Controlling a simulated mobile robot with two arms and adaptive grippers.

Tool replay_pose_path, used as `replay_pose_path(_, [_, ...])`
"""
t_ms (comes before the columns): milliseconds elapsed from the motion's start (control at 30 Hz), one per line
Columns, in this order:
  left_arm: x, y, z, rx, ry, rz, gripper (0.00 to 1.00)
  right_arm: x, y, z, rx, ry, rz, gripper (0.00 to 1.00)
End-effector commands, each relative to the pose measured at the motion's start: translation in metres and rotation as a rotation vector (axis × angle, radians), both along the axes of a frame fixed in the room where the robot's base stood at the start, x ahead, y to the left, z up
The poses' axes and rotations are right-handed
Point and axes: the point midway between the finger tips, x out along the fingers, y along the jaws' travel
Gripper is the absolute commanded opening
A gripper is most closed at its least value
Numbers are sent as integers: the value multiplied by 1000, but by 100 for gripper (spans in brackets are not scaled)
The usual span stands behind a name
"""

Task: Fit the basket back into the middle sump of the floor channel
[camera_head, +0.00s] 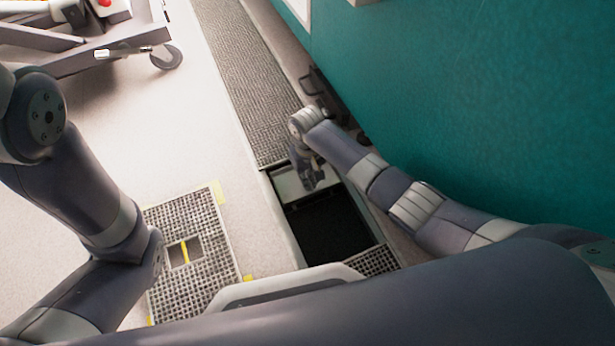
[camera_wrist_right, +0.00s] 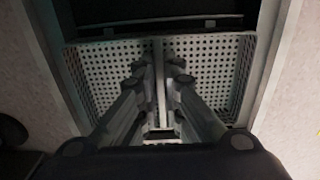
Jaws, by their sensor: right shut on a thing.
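The basket (camera_wrist_right: 110,72) is a pale perforated box with a bar (camera_wrist_right: 159,90) across its middle, seen in the right wrist view. My right gripper (camera_wrist_right: 157,82) is shut on that bar, with one finger on each side. In the head view the gripper (camera_head: 316,182) is at the far end of the opening in the floor channel (camera_head: 250,85), with a pale part of the basket (camera_head: 288,184) beside it. The dark sump opening (camera_head: 325,226) lies nearer to me. How deep the basket sits cannot be told. My left gripper is out of view.
A lifted grating (camera_head: 195,285) with a square hole lies on the floor left of the channel, with yellow marks at its corners. A teal wall (camera_head: 470,110) runs close along the right. A wheeled cart (camera_head: 110,50) stands at upper left. The pale floor between is clear.

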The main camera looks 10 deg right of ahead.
Motion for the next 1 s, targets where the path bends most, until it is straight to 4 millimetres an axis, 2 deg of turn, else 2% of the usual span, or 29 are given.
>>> replay_pose_path(500, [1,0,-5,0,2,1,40,1,1,-16,-1,-2,1,0])
replay_pose_path(1000, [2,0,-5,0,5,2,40,1,1,-18,1,-3,2,0])
